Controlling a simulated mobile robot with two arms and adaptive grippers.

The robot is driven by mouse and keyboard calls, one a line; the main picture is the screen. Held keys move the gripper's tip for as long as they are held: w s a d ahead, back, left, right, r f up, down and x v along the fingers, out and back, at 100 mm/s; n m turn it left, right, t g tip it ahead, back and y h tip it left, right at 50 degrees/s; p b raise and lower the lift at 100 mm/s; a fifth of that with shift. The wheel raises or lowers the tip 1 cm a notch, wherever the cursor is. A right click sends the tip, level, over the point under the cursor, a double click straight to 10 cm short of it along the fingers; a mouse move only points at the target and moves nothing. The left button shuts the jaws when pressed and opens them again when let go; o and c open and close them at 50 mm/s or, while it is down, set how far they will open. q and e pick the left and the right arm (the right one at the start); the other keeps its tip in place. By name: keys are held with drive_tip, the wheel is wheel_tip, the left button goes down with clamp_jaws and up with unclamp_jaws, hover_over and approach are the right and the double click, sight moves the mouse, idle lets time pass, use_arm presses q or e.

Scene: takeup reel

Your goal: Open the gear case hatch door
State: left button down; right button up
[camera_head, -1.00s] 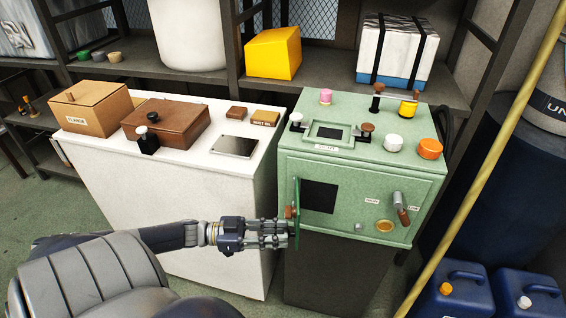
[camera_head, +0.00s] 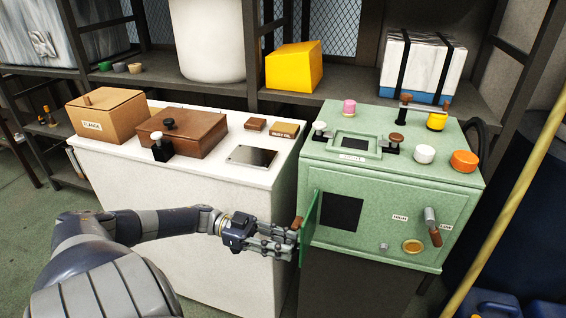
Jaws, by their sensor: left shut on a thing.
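The gear case hatch door (camera_head: 311,228) is a small green panel on the front of the green machine (camera_head: 385,215). It stands swung out from its left edge, and a dark square opening (camera_head: 341,213) shows beside it. A brown knob (camera_head: 297,223) sits on the door's outer side. My left gripper (camera_head: 290,243) is at the door's left side, its fingers shut on the door's handle side; the fingers hide the exact contact. My right gripper is not in view.
A white cabinet (camera_head: 225,205) stands close on the left, with a brown wooden box (camera_head: 188,130) and a cardboard box (camera_head: 105,115) on top. A lever (camera_head: 432,226) sticks out from the machine's front right. A yellow pole (camera_head: 505,215) leans at the right.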

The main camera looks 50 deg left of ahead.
use_arm(q)
drive_tip(key=c, duration=1.3)
unclamp_jaws()
drive_tip(key=shift+d, duration=0.1)
drive_tip(key=v, duration=1.2)
